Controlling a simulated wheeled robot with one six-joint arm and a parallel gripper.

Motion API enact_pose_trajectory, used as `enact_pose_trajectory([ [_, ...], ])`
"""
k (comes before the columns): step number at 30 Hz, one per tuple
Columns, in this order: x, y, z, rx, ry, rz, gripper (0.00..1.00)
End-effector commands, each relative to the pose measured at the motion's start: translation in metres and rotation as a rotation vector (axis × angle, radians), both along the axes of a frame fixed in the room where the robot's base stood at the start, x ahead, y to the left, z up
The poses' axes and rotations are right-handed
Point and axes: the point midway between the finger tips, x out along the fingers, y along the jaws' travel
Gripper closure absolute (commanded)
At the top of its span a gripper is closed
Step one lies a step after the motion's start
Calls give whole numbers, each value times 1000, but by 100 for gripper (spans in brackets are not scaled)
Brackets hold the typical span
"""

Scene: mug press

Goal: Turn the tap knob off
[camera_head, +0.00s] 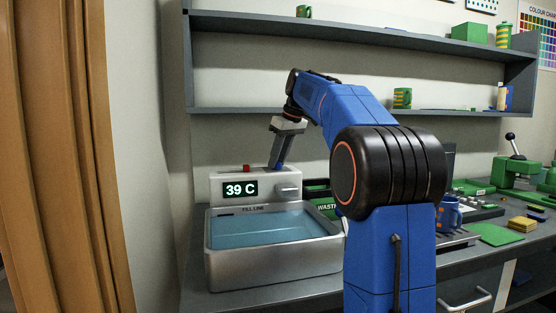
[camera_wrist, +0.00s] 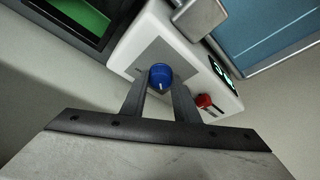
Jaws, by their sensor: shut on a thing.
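The tap knob (camera_wrist: 160,75) is a round blue knob with a pale pointer line, on top of the grey tap housing (camera_head: 222,187). My gripper (camera_head: 277,165) reaches down onto the right part of the housing top. In the wrist view its two fingers (camera_wrist: 161,86) stand on either side of the knob and are shut on it. The metal spout (camera_head: 288,190) is on the housing front, above a basin (camera_head: 270,268) holding blue water. The display (camera_head: 240,189) reads 39 C.
A red control (camera_head: 246,168) sits on the housing left of my gripper; it also shows in the wrist view (camera_wrist: 204,101). A green-edged waste bin (camera_head: 325,207) stands right of the housing. A shelf (camera_head: 240,110) runs above. A blue mug (camera_head: 449,212) stands farther right.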

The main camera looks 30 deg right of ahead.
Motion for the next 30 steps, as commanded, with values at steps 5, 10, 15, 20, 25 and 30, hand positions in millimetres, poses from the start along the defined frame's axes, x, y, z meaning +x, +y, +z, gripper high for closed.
enact_pose_trajectory([
  [5,0,0,1,-1,-1,0,95],
  [10,0,0,1,-1,-1,0,54],
  [15,0,0,0,-1,0,-1,54],
  [20,0,0,1,-1,0,-1,54],
  [25,-5,-2,15,-1,-2,-2,54],
  [30,-16,-7,44,-1,-3,-3,54],
])
